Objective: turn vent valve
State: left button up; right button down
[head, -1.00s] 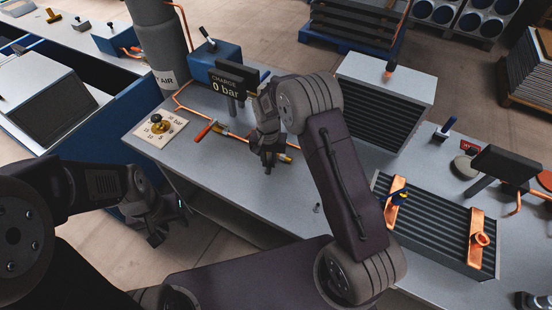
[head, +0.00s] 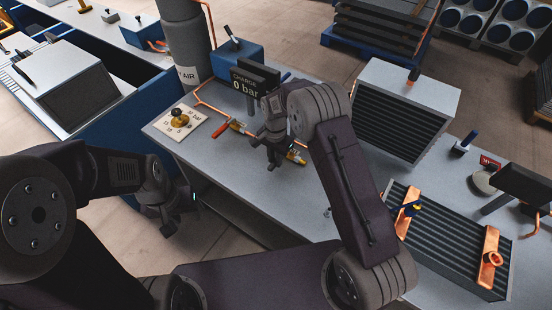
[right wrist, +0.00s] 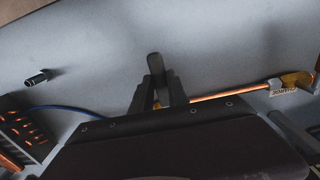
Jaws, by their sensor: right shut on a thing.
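My right gripper (head: 274,163) is low over the bench beside the copper charge line. In the right wrist view its fingers (right wrist: 158,92) are closed around a dark, rounded lever (right wrist: 156,64), which I take to be the vent valve's handle. The valve's body is hidden behind the gripper. A yellow fitting (head: 297,157) shows just right of the gripper in the head view. A brass valve with a red handle (head: 221,129) sits on the line to the left. My left gripper (head: 172,225) hangs in front of the bench, apart from everything; its fingers are unclear.
A black display (head: 250,83) reading 0 bar stands behind the right gripper. A finned unit (head: 405,108) and a flat ribbed coil (head: 450,235) stand to the right. The bench front near the gripper is clear.

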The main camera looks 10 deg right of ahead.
jog(key=shift+w+r, duration=0.1)
jog(key=c, duration=1.3)
grip_release()
notch_tip(320, 180, up, 9)
jog(key=shift+b, duration=0.6)
